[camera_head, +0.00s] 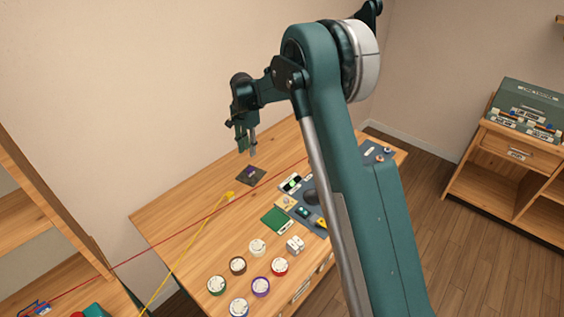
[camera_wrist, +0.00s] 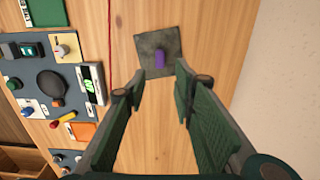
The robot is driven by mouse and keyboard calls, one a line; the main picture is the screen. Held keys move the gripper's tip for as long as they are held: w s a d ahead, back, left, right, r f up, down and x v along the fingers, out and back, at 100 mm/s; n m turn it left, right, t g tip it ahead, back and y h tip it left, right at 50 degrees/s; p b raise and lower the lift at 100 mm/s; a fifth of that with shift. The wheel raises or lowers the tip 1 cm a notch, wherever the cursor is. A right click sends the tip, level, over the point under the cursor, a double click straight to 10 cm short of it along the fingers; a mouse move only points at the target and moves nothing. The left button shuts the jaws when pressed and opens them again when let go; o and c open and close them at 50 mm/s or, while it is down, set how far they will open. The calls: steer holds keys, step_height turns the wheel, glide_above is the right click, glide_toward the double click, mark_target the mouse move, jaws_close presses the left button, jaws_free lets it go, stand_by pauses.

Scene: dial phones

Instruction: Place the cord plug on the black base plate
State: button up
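The black base plate (camera_head: 251,175) lies on the wooden table, with a small purple piece (camera_head: 251,172) on its middle. In the wrist view the plate (camera_wrist: 144,43) is ahead of my fingers, and the purple piece (camera_wrist: 160,58) stands out from it. A yellow plug-like end (camera_head: 230,196) of a yellow cord lies on the table just left of and nearer than the plate; it is not in the wrist view. I cannot tell for sure which piece is the cord plug. My gripper (camera_head: 247,148) hangs above the plate, open and empty, its fingers (camera_wrist: 160,88) apart.
A grey panel (camera_wrist: 38,95) with knobs and switches lies beside the plate, with a green board (camera_head: 276,219) near it. A red cord (camera_head: 185,229) and the yellow cord (camera_head: 180,258) cross the table's left side.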

steer(key=s+d+r+n+t, duration=0.2)
steer(key=s+d+r, duration=0.7)
steer(key=s+r, duration=0.25)
steer(key=s+d+r+n+t, duration=0.1)
steer(key=s+d+r+n, duration=0.1)
steer(key=s+d+r, duration=1)
steer(key=s+d+r+n+t, duration=0.1)
steer(key=s+d, duration=0.1)
steer(key=s, duration=0.5)
steer(key=s+d+r+n+t, duration=0.1)
steer(key=s+d+r, duration=0.15)
steer(key=s, duration=0.45)
steer(key=s+d+f+n+t, duration=0.1)
steer(key=s+d+f, duration=0.1)
steer(key=s, duration=0.5)
steer(key=s+d+f+n+t, duration=0.1)
steer(key=s+d+f+n, duration=0.1)
steer(key=s, duration=0.6)
step_height(320, 180, down, 3)
steer(key=shift+s+d+r, duration=0.15)
steer(key=shift+s+d, duration=0.15)
steer(key=shift+d, duration=0.15)
